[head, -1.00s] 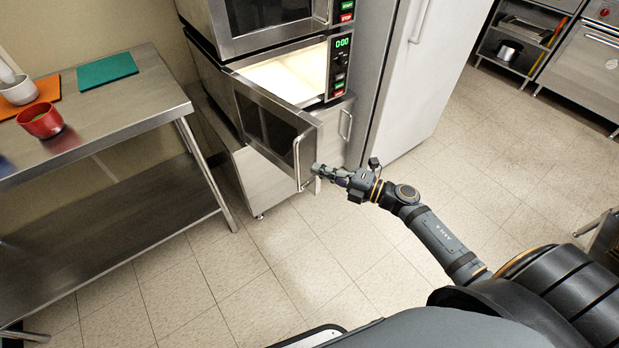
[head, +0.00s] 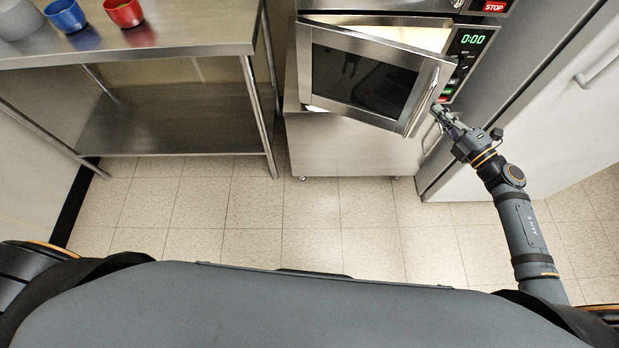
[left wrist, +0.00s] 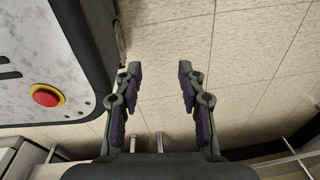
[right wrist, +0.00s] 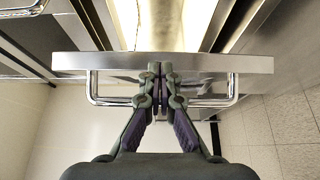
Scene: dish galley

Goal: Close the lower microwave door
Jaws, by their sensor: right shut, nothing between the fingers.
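The lower microwave (head: 468,62) shows a green 0:00 on its panel. Its door (head: 368,75) is partly open, swung out from the left side, with the lit cavity showing above and behind it. The door's bar handle (head: 419,108) is at its free right edge. My right gripper (head: 438,110) is shut and empty at that free edge, by the handle. In the right wrist view its fingertips (right wrist: 160,70) lie at the door's edge, across the handle bar (right wrist: 108,100); contact is hard to tell. My left gripper (left wrist: 160,75) is open and empty above the floor.
A steel table (head: 200,35) with a red bowl (head: 124,12) and a blue bowl (head: 66,15) stands at the left. A tall steel cabinet (head: 540,110) stands to the right of the microwave. The floor (head: 250,220) in front is clear.

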